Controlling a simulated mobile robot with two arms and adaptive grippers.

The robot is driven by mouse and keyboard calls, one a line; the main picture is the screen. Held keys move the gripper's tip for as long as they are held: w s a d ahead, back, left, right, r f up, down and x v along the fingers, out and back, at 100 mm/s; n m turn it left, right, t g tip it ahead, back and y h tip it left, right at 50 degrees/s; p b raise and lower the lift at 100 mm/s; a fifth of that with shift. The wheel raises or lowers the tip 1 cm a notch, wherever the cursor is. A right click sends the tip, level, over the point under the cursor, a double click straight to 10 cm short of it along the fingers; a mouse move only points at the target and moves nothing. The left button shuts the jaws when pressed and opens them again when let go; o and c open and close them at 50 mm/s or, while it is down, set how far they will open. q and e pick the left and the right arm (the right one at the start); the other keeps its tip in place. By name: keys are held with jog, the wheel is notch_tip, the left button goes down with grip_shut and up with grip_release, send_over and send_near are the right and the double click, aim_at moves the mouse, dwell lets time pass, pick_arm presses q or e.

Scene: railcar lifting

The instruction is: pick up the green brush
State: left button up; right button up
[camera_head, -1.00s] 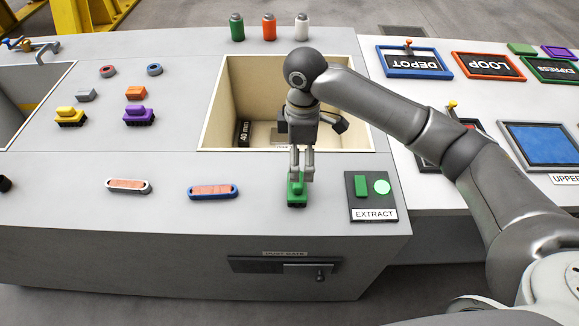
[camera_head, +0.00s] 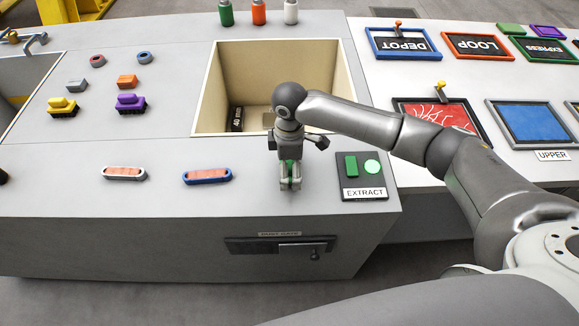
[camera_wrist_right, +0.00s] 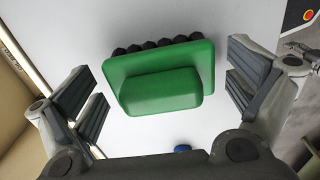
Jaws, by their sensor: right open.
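The green brush (camera_wrist_right: 160,85) lies on the grey counter with its dark bristles along one side. In the right wrist view it sits between the two open fingers of my right gripper (camera_wrist_right: 165,98), with a gap on each side. In the head view my right gripper (camera_head: 290,182) points down over the brush and hides most of it; only a little green (camera_head: 290,165) shows between the fingers. My left gripper is not in view.
The open bin (camera_head: 215,95) is just behind my right gripper. The EXTRACT panel (camera_head: 362,193) stands close on its right. A blue-rimmed oval piece (camera_head: 207,177) and a grey-rimmed one (camera_head: 124,173) lie to the left. Yellow (camera_head: 63,106) and purple (camera_head: 131,103) brushes are farther left.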

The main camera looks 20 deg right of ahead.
jog(key=shift+c, duration=1.6)
jog(key=c, duration=0.7)
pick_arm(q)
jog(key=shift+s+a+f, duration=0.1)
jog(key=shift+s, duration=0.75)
pick_arm(e)
jog(key=shift+c, duration=0.2)
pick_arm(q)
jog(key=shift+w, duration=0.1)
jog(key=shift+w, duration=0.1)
pick_arm(e)
jog(key=shift+r, duration=0.2)
